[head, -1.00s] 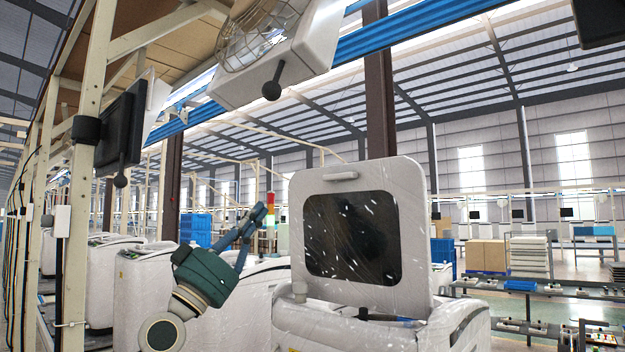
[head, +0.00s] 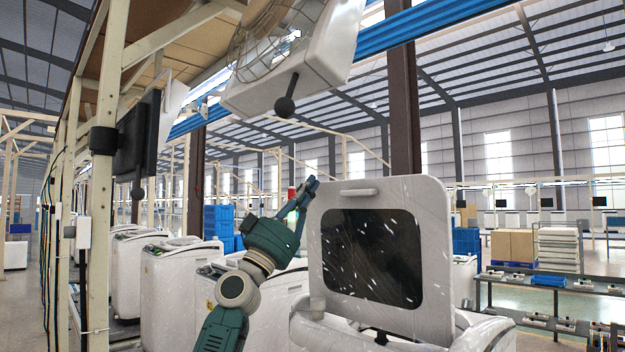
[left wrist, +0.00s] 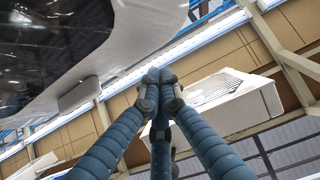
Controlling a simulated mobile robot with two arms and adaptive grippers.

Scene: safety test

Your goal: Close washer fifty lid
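The washer lid (head: 373,255) stands raised, a white frame around a dark window, hinged on the white washer body (head: 463,335) at the lower right of the head view. A small handle (head: 358,191) sits on its upper edge. My left gripper (head: 308,186) is close to the lid's upper left corner in the head view, with its fingers together. In the left wrist view the fingertips (left wrist: 160,78) meet with nothing between them, and the lid (left wrist: 50,60) with its handle (left wrist: 78,94) is at the upper left. I cannot tell whether they touch. My right gripper is not in view.
A cream post (head: 110,180) with a dark monitor (head: 139,136) stands on the left. More white washers (head: 170,280) line up behind. A low shelf (head: 555,297) stands at the right.

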